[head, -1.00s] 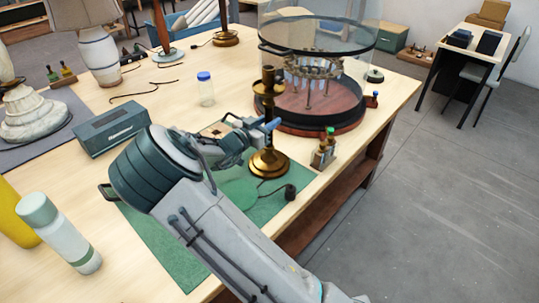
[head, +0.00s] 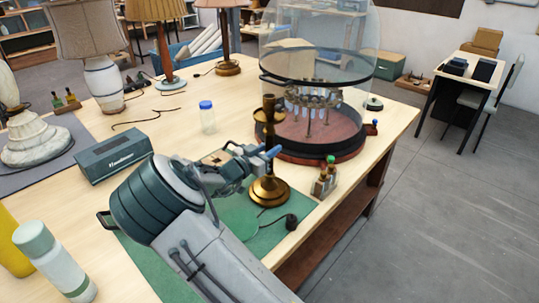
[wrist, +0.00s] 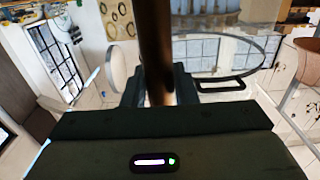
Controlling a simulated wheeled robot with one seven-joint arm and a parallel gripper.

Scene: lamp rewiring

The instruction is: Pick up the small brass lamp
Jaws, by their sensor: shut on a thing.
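The small brass lamp (head: 269,190) stands upright on the green mat (head: 205,275), with a round base, a thin stem and a cup-like top. Its dark cord ends in a black plug (head: 291,221) on the mat. My gripper (head: 268,153) reaches in from the left and is shut on the stem, between base and top. In the wrist view, the dark brown stem (wrist: 156,50) runs between the two fingers of my gripper (wrist: 160,95). I see no clear gap under the base in the head view.
A glass dome on a wooden base (head: 310,143) stands close behind and right of the lamp. A small rack of bottles (head: 325,182) is near the table's right edge. A blue-capped jar (head: 207,118) and a grey-blue box (head: 112,157) are to the left.

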